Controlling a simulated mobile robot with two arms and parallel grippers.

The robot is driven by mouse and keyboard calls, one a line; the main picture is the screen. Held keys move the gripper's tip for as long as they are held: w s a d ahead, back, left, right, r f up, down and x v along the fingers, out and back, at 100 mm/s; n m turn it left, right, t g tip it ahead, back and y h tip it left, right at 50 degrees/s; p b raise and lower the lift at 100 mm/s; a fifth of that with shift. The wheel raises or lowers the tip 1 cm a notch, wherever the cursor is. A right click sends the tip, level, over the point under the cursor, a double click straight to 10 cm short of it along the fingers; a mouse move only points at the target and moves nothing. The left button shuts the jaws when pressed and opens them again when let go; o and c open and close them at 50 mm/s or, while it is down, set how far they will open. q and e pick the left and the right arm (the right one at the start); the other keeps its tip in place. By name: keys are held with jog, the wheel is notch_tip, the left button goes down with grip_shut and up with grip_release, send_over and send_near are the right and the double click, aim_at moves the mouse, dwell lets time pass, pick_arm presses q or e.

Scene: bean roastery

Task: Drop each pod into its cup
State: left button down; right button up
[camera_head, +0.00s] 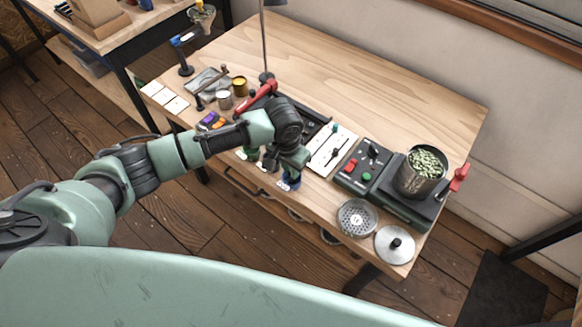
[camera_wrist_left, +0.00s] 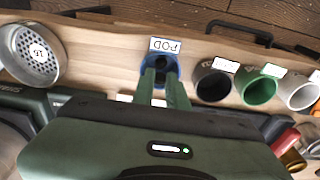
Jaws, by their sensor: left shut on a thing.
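My left gripper (camera_head: 287,165) points down at the front edge of the table, shut, with its fingertips at the mouth of the blue cup (camera_head: 290,182). In the left wrist view the fingers (camera_wrist_left: 161,92) overlap the blue cup (camera_wrist_left: 174,69), which has a POD label in front. A small blue thing, apparently a pod, is between the fingertips, mostly hidden. A dark grey cup (camera_wrist_left: 213,85), a green cup (camera_wrist_left: 258,89) and a white cup (camera_wrist_left: 298,93) stand in a row beside it. My right gripper is not in view.
A white board (camera_head: 330,152) with small green and black pieces lies behind the gripper. A machine (camera_head: 370,175) with a metal pot of green beans (camera_head: 423,170) stands right. A perforated disc (camera_head: 357,218) and a knobbed lid (camera_head: 395,245) lie in front. The back of the table is clear.

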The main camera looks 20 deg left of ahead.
pick_arm(q)
jog(key=c, duration=1.3)
grip_release()
jog(key=shift+c, duration=0.2)
notch_tip(320, 180, up, 8)
jog(key=shift+s+a+b, duration=0.2)
jog(key=shift+s+b, duration=0.15)
jog(key=shift+s, duration=0.1)
jog(key=shift+f, duration=0.1)
